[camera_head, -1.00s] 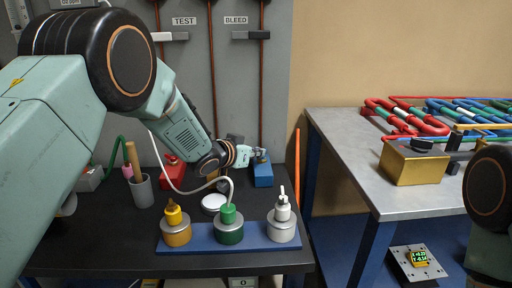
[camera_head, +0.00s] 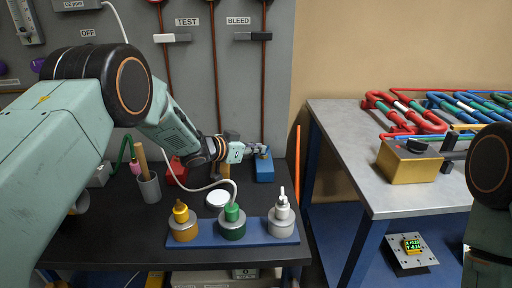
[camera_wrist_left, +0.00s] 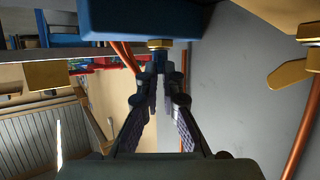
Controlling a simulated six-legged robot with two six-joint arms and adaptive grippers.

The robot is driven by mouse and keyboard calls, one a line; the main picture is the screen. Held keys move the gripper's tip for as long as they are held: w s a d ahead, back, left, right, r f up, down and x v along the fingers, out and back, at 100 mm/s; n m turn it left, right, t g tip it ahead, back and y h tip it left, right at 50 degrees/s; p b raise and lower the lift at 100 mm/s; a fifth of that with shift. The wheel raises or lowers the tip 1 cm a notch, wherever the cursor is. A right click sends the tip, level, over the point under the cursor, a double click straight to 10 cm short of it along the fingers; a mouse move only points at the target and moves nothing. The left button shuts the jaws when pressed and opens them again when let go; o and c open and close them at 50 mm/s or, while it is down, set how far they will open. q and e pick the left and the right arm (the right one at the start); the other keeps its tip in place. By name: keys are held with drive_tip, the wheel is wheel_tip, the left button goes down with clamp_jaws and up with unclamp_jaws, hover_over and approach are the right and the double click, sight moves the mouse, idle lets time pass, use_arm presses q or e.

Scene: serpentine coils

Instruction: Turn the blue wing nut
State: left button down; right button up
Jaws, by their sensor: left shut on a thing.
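The blue block (camera_head: 264,170) stands on the dark bench, with a brass fitting (camera_head: 264,155) on it. In the left wrist view the same block (camera_wrist_left: 125,16) fills the top, and a brass collar (camera_wrist_left: 159,43) projects from it. The blue wing nut (camera_wrist_left: 160,58) shows as a small blue piece beside the collar, mostly hidden by the fingertips. My left gripper (camera_head: 258,152) reaches the block from the left. In the left wrist view its fingers (camera_wrist_left: 160,76) are closed on the wing nut. My right arm shows at the right edge; its gripper is out of view.
A blue rack (camera_head: 283,237) with capped bottles stands at the bench front. A grey cup (camera_head: 149,188) and a white round dish (camera_head: 217,198) stand behind it. The grey panel (camera_head: 225,80) rises behind. A metal table (camera_head: 355,150) with coloured coils is at right.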

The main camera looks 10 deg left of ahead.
use_arm(q)
drive_tip(key=c, duration=1.5)
unclamp_jaws()
drive_tip(key=shift+w+d+f, duration=0.1)
drive_tip(key=v, duration=1.2)
